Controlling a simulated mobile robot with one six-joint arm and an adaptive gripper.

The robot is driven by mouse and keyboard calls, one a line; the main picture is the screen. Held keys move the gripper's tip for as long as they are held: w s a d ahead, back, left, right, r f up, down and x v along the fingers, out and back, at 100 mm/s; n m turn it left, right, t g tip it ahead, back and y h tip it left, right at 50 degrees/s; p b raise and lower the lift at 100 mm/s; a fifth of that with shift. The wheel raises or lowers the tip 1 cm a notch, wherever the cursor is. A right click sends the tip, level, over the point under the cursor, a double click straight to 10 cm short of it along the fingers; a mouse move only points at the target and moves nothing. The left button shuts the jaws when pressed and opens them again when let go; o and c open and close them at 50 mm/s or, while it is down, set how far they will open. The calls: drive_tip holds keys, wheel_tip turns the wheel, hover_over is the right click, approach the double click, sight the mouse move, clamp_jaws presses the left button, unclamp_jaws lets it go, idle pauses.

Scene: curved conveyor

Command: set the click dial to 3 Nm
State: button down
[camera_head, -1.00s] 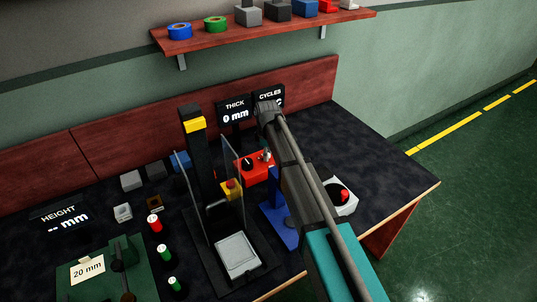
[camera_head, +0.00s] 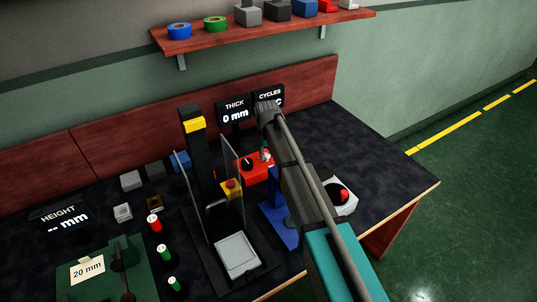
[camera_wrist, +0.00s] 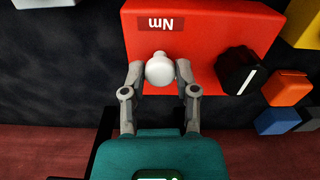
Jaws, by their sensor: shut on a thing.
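A red box (camera_head: 254,172) stands on the bench, partly hidden behind my arm in the head view. In the wrist view the red box (camera_wrist: 205,28) fills the top and carries an upside-down "Nm" label (camera_wrist: 160,23). A pale round knob (camera_wrist: 160,70) sits just below the label, between the fingers of my gripper (camera_wrist: 159,72), which is shut on it. A black dial with a white pointer (camera_wrist: 240,70) is to the right on the same box. No scale numbers are readable, and I cannot tell which setting is selected.
A press with a clear guard (camera_head: 235,170) stands left of the red box. A blue stand (camera_head: 278,225) is partly behind my arm. In the wrist view, orange (camera_wrist: 286,88) and blue (camera_wrist: 278,121) blocks lie right of the box.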

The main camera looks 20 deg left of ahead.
drive_tip(key=shift+a+m, duration=0.2)
drive_tip(key=shift+m, duration=0.2)
drive_tip(key=c, duration=0.5)
unclamp_jaws()
drive_tip(key=shift+o, duration=0.6)
drive_tip(key=shift+d, duration=0.1)
drive_tip(key=shift+r, duration=0.15)
